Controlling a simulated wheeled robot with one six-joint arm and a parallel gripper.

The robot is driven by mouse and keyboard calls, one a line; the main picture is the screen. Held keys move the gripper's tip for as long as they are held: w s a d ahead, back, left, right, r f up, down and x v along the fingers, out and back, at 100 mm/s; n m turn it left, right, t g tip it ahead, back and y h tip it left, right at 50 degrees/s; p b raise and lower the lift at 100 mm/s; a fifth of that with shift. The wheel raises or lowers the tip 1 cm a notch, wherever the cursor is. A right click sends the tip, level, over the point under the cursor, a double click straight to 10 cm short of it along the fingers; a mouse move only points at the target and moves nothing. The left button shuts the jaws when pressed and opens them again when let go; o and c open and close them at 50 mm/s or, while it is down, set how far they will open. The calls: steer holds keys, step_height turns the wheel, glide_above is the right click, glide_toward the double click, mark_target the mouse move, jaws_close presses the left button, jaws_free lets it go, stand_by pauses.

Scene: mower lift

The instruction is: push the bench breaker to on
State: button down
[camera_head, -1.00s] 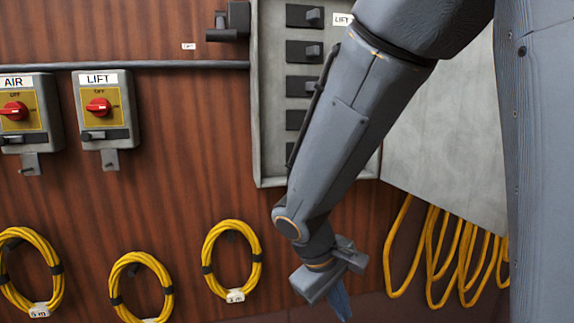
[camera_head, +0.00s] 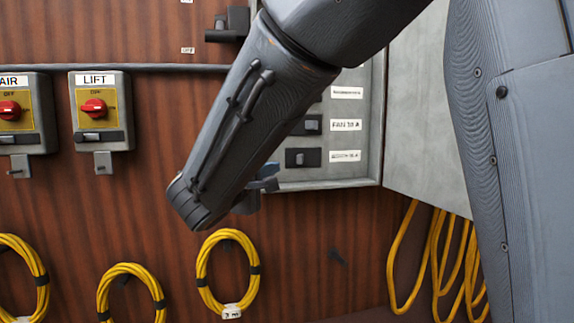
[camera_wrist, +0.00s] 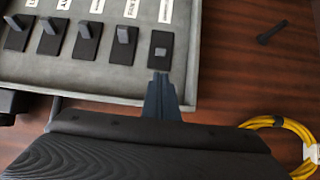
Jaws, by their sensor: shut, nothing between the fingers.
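The bottom breaker (camera_head: 303,157) in the wall panel has a black plate and a small grey lever; its label (camera_head: 346,156) is blurred but appears to read BENCH. In the wrist view it is the rightmost breaker (camera_wrist: 160,49), its lever looking short and square, while the other levers stand out long. My gripper (camera_head: 268,180) is at the panel's lower left edge, partly hidden by my forearm. In the wrist view its blue fingers (camera_wrist: 161,80) are shut and empty, their tips by the near edge of that breaker's plate. I cannot tell whether they touch it.
The FAN breaker (camera_head: 312,125) sits just above. The grey panel door (camera_head: 420,130) hangs open at the right. LIFT (camera_head: 93,108) and AIR (camera_head: 12,112) switch boxes are at the left. Yellow cable coils (camera_head: 229,275) hang below. My arm hides the panel's upper left.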

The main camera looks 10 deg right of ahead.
steer(key=shift+d, duration=0.1)
steer(key=p, duration=0.3)
glide_toward(295, 159)
steer(key=x, duration=0.4)
steer(key=shift+b, duration=0.55)
steer(key=shift+y+b, duration=0.3)
